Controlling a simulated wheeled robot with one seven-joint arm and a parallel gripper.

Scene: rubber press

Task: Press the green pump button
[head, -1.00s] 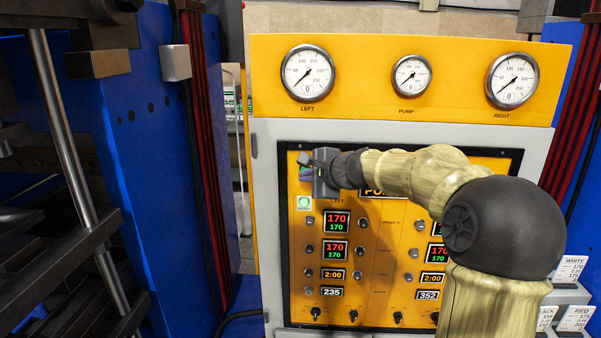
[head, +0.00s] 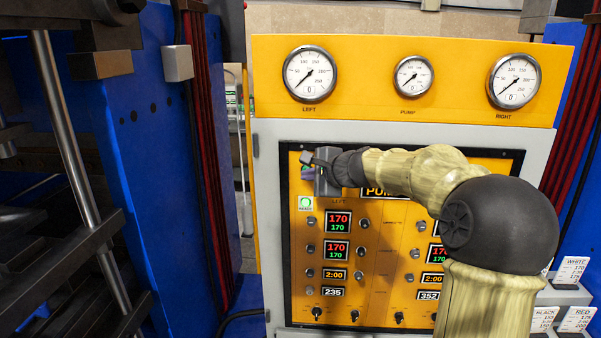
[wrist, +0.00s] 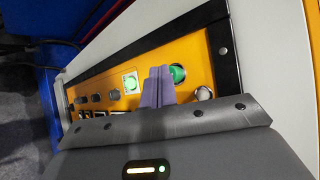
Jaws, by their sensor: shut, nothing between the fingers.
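The round green button (wrist: 178,73) shows in the wrist view on the yellow panel, right beside my fingertips. My gripper (wrist: 160,70) has its purple fingers together, with nothing between them. The fingers partly overlap the button's left edge in this view; I cannot tell whether they touch it. In the head view my gripper (head: 307,172) is at the panel's upper left corner, and it hides most of the area around the button.
A lit green READY indicator (head: 305,203) sits just below my gripper. The yellow control panel (head: 385,290) carries displays and knobs. Gauges (head: 309,74) line the top. A blue press frame (head: 150,150) with dark plates stands at the left.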

